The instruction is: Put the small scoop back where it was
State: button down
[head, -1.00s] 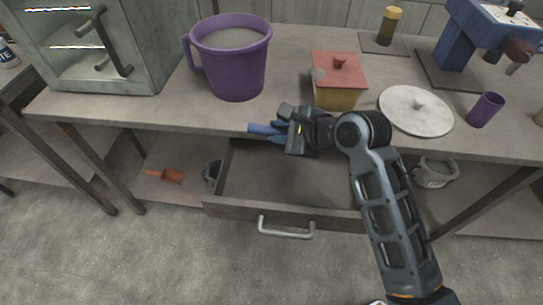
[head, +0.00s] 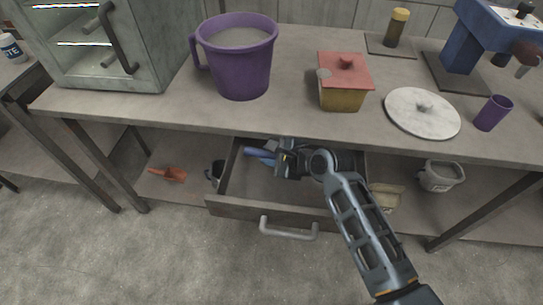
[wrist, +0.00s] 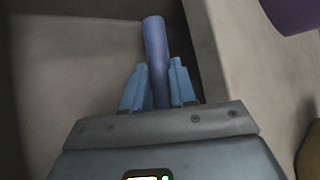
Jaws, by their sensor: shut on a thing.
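My gripper (head: 272,152) is low in the left back part of the open drawer (head: 290,210). It is shut on a blue-violet rod-like thing, which I take to be the small scoop (head: 256,153). In the wrist view its smooth rounded shaft (wrist: 156,55) stands out between the two light blue fingers (wrist: 159,88). The scoop's bowl is not visible. In the head view the scoop points left, near the drawer's left wall. I cannot tell whether it touches the drawer floor.
An orange scoop (head: 170,173) lies on the lower shelf left of the drawer, beside a dark object (head: 215,172). The counter (head: 160,110) overhangs the drawer's back.

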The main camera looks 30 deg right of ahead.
jog(key=shift+s+f, duration=0.1)
jog(key=shift+f, duration=0.3)
jog(key=shift+f, duration=0.15)
jog(key=c, duration=0.9)
grip_release()
jog(key=shift+r, duration=0.2)
jog(key=v, duration=1.2)
